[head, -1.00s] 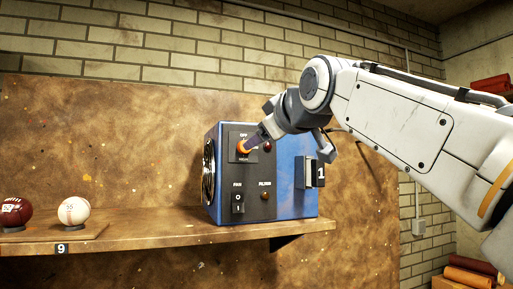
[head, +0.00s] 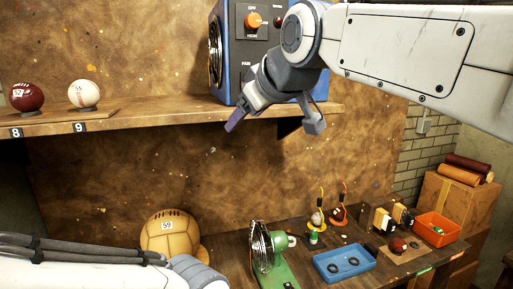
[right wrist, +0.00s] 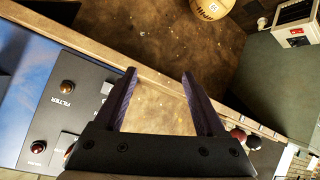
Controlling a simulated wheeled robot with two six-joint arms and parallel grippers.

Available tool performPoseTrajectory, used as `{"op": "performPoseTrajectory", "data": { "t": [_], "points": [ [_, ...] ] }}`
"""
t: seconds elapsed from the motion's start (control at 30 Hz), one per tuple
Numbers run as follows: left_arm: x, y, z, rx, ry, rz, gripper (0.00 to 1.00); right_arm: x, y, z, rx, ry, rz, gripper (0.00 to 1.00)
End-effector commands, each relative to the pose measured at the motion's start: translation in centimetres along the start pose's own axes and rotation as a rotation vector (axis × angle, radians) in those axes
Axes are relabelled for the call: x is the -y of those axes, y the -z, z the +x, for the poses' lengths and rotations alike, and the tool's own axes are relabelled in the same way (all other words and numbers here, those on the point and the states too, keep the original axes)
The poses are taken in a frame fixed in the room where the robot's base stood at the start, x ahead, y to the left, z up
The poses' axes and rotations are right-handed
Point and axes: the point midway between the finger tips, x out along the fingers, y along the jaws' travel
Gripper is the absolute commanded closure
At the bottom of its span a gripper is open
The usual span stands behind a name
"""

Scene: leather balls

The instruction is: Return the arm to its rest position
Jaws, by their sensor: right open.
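My right arm (head: 400,60) comes in from the upper right. Its gripper (head: 236,122) hangs in front of the shelf edge, pointing down and left. In the right wrist view the two dark fingers (right wrist: 158,78) are apart with nothing between them. The blue machine (head: 221,50) stands on the shelf behind the gripper, partly hidden by my arm. Its orange knob (head: 253,20) is clear of the fingers. My left arm (head: 90,272) crosses the bottom left; its gripper is out of view.
The wooden shelf (head: 180,110) holds two balls at the left. Boxes (head: 455,200) stand at the right.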

Motion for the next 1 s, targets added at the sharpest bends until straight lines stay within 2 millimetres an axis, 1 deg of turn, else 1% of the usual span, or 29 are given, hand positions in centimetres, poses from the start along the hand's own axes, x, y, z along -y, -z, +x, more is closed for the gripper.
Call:
{"op": "performPoseTrajectory", "data": {
  "t": [0.03,0.07,0.1,0.17,0.2,0.27,0.3,0.37,0.4,0.47,0.5,0.6,0.7,0.77,0.87,1.0],
  "points": [
    [0.0,0.0,0.6,0.0,0.0,0.0,0.5,2.5,-3.2,1.3,0.065,0.05,0.021,0.27],
    [0.1,0.0,0.7,0.0,0.0,0.0,0.5,3.9,-5.1,1.9,0.104,0.077,0.036,0.27],
    [0.1,-0.1,0.9,0.0,0.0,0.0,0.5,5.7,-7.5,2.5,0.157,0.111,0.054,0.27],
    [0.1,-0.1,1.2,0.0,0.0,0.0,0.5,8.3,-11.3,3.2,0.237,0.157,0.081,0.27],
    [0.1,-0.1,1.4,0.0,0.0,0.0,0.5,9.9,-13.8,3.5,0.292,0.185,0.098,0.27],
    [0.1,-0.1,1.7,0.0,0.0,0.0,0.5,12.4,-17.7,3.6,0.375,0.223,0.122,0.27],
    [0.1,-0.1,1.9,0.0,0.0,0.0,0.5,14.0,-20.4,3.5,0.433,0.246,0.136,0.27],
    [0.2,-0.1,2.2,0.0,0.0,0.0,0.5,16.2,-24.4,3.0,0.52,0.276,0.157,0.27],
    [0.2,-0.1,2.4,0.0,0.0,0.001,0.5,17.5,-27.0,2.5,0.576,0.292,0.168,0.27],
    [0.2,-0.1,2.6,0.0,0.0,0.001,0.5,19.2,-30.6,1.7,0.656,0.311,0.185,0.27],
    [0.2,-0.1,2.7,0.0,0.0,0.001,0.5,20.2,-32.8,1.0,0.706,0.321,0.194,0.27],
    [0.2,-0.2,3.0,0.0,0.0,0.001,0.5,22.0,-37.3,-0.6,0.808,0.335,0.21,0.27],
    [0.2,-0.2,3.1,0.0,0.0,0.001,0.5,22.9,-40.0,-1.8,0.873,0.34,0.22,0.27],
    [0.2,-0.2,3.2,0.0,0.0,0.001,0.5,23.2,-41.0,-2.2,0.895,0.341,0.223,0.27],
    [0.2,-0.2,3.2,0.0,0.0,0.001,0.5,23.4,-41.5,-2.5,0.91,0.341,0.226,0.27],
    [0.2,-0.2,3.1,0.0,0.0,0.001,0.5,23.4,-41.5,-2.5,0.91,0.341,0.227,0.27]
  ]
}}
